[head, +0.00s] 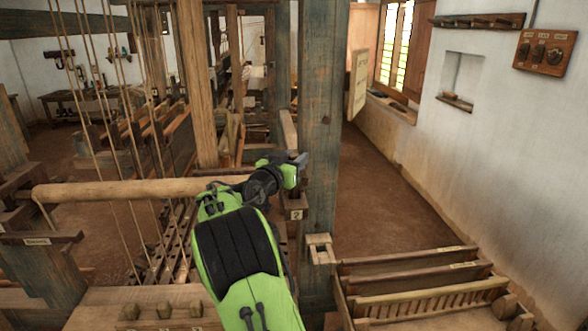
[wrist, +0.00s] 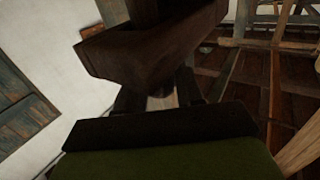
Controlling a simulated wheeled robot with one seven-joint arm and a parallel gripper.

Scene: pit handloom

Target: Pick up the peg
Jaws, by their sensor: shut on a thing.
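My gripper (head: 298,162) is beside the blue-grey upright post in the head view, above a small block marked "2". In the wrist view the dark fingers of my gripper (wrist: 160,98) are closed around a small pale piece, which looks like the peg (wrist: 163,102). Most of the peg is hidden by the fingers and by shadow. A dark brown wooden block (wrist: 150,48) lies just beyond the fingertips; I cannot tell whether the peg touches it. The peg cannot be made out in the head view.
The thick post (head: 322,110) stands close to the right of my gripper. A horizontal wooden roller (head: 120,190) and loom cords are to the left. A slatted wooden rack (head: 430,295) is at lower right. The floor (head: 385,215) by the right wall is clear.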

